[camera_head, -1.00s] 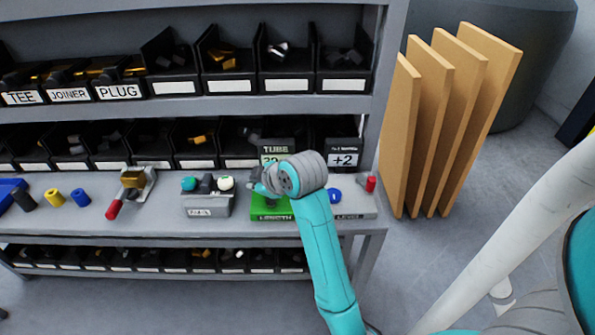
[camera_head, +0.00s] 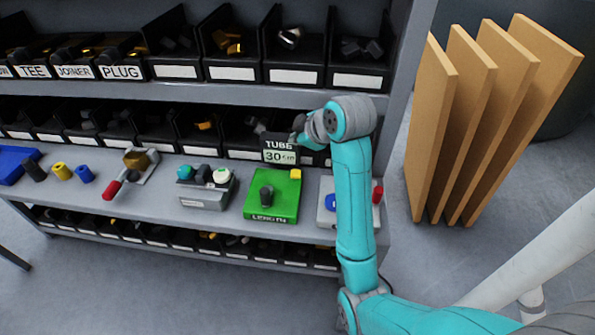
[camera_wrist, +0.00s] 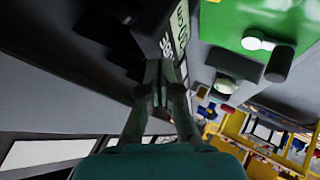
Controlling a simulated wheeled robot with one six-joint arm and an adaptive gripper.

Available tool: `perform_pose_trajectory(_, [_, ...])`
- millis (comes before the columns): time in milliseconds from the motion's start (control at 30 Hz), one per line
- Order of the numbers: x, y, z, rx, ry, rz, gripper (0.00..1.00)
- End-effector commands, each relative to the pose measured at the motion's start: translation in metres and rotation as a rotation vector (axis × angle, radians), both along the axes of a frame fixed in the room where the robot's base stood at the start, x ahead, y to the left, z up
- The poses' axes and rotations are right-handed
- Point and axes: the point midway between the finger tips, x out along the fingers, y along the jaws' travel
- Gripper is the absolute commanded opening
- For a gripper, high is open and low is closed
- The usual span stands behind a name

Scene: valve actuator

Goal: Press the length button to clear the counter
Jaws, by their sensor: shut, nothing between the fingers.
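The green box labelled LENGTH (camera_head: 272,204) sits on the grey shelf top. In the wrist view the shut fingers (camera_wrist: 160,82) point towards the tilted display (camera_wrist: 175,32), with the green box (camera_wrist: 290,22) at upper right.
A grey box with teal, dark and white buttons (camera_head: 204,198) stands left of the green box. A level box (camera_head: 327,187) on the right is partly hidden by my arm. A red-handled clamp (camera_head: 116,186) lies further left. Black bins fill the shelves behind; wooden boards (camera_head: 480,130) stand right.

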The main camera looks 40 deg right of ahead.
Motion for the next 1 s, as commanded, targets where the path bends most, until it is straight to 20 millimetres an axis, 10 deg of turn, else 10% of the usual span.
perform_pose_trajectory(1000, [0.000, 0.000, -0.087, 0.001, 0.000, -0.001, 0.00])
